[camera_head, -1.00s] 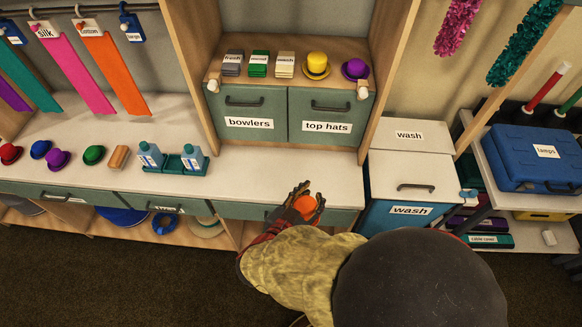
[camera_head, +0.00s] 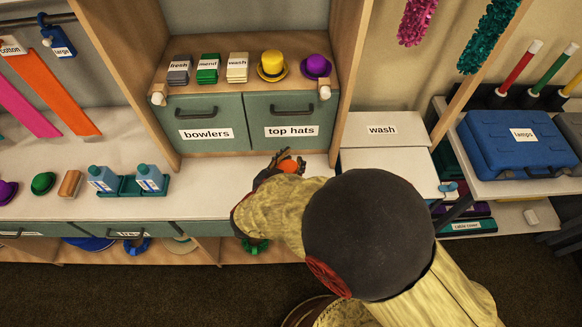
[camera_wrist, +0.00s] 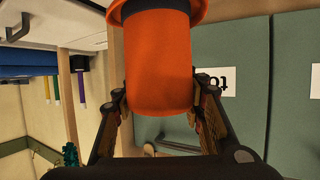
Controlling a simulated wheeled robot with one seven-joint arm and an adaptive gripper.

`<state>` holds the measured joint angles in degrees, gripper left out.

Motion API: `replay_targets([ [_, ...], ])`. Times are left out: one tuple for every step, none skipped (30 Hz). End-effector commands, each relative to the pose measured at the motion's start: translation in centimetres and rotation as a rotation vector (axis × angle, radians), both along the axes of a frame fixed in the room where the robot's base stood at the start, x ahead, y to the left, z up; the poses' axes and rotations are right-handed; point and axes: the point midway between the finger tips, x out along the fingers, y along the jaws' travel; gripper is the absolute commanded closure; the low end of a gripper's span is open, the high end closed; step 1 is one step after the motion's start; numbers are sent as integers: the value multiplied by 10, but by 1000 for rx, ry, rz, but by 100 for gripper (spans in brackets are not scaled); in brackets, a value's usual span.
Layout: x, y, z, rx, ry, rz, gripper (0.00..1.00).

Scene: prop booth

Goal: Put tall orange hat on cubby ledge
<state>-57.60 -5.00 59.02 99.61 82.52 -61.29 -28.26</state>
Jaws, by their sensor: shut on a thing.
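My gripper (camera_head: 289,158) is shut on the tall orange hat (camera_head: 288,167), in front of the lower part of the top hats drawer. In the wrist view the orange hat (camera_wrist: 158,62) is held by its crown between the fingers (camera_wrist: 160,108), with the brim at the far end, at the top of the picture. The cubby ledge (camera_head: 215,94) is the wooden shelf above the two green drawers. A yellow hat (camera_head: 272,66) and a purple bowler (camera_head: 316,66) stand on its right part. My arm hides part of the counter below.
Three labelled stacks, grey, green (camera_head: 208,69) and cream, stand on the ledge's left part. Upright wooden panels (camera_head: 348,75) bound the cubby. White knobs (camera_head: 324,93) sit at its front corners. Blue bottles (camera_head: 103,178) stand on the counter to the left. A wash bin (camera_head: 383,165) stands to the right.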

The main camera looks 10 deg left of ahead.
Motion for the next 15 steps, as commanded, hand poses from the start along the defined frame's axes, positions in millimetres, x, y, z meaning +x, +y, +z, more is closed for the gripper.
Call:
replay_targets([
  [7, -1, -16, -5, 4, -3, 78],
  [11, 0, -21, -4, 5, -2, 78],
  [16, 2, -27, -4, 4, -1, 78],
  [19, 3, -31, -4, 4, -1, 78],
  [22, 3, -34, -3, 4, -2, 78],
  [25, 4, -38, -3, 4, -2, 78],
  [27, 5, -40, -3, 4, -1, 78],
  [29, 6, -41, -3, 3, -1, 78],
  [30, 6, -43, -3, 3, 0, 78],
  [31, 6, -43, -3, 3, 0, 78],
  [32, 6, -44, -3, 3, 0, 78],
  [33, 7, -46, -3, 3, 0, 78],
  [35, 7, -47, -3, 3, 0, 78],
  [36, 7, -49, -3, 3, 0, 78],
  [39, 7, -53, -3, 3, -1, 78],
])
